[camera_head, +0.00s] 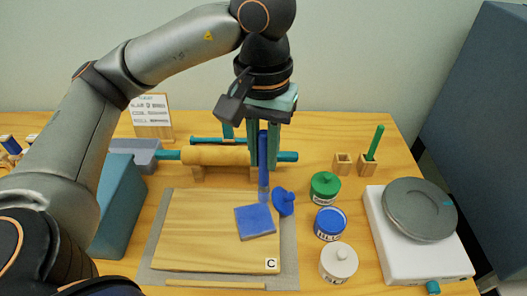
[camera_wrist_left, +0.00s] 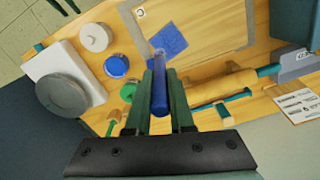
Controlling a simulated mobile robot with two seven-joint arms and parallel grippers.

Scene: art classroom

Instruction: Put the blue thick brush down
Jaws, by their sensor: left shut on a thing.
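My left gripper (camera_head: 263,148) is shut on the blue thick brush (camera_head: 263,172) and holds it upright, lower end down. The brush hangs over the back right part of the wooden board (camera_head: 195,225); I cannot tell whether its tip touches anything. In the left wrist view the blue handle (camera_wrist_left: 160,95) lies between the fingers (camera_wrist_left: 160,82), with its pale lower end close to a blue square (camera_wrist_left: 170,40). Two small wooden brush holders stand at the back right: one looks empty (camera_head: 342,164), the other (camera_head: 366,169) holds a green brush (camera_head: 375,143). My right gripper is not in view.
A blue lid (camera_head: 284,203) lies right of the board. An open blue jar (camera_head: 330,223), a green jar (camera_head: 325,187) and a white jar (camera_head: 338,262) stand further right, before a grey-topped white device (camera_head: 419,245). A rolling pin (camera_head: 213,155) rests behind the board.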

